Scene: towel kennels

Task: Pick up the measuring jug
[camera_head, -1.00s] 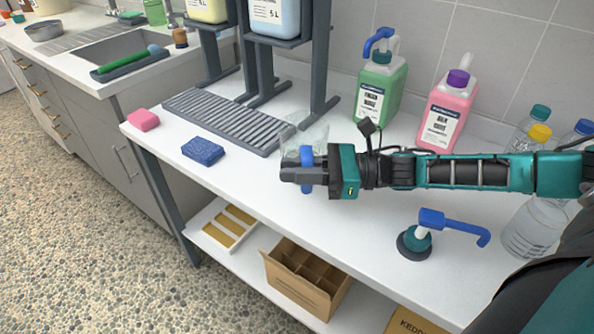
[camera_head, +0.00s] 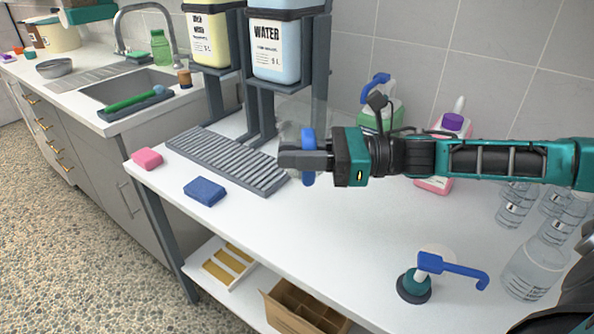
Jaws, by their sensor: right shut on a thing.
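The measuring jug (camera_head: 318,112) is clear, with a blue handle (camera_head: 308,142). My right gripper (camera_head: 292,160), coming in from the right, is shut on the jug's handle. The jug is hard to see against the grey stand and wall behind it. It appears to be held above the white worktop, near the right end of the ribbed grey drain tray. Its lower part is partly hidden by the gripper. My left gripper is not in view.
A dispenser stand (camera_head: 320,70) with yellow and blue containers is close behind the jug. Green (camera_head: 382,108) and pink (camera_head: 433,186) bottles stand behind my right arm. Blue (camera_head: 205,191) and pink (camera_head: 147,158) sponges lie left. A blue-spouted pump (camera_head: 450,267) and clear bottles (camera_head: 530,268) are front right.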

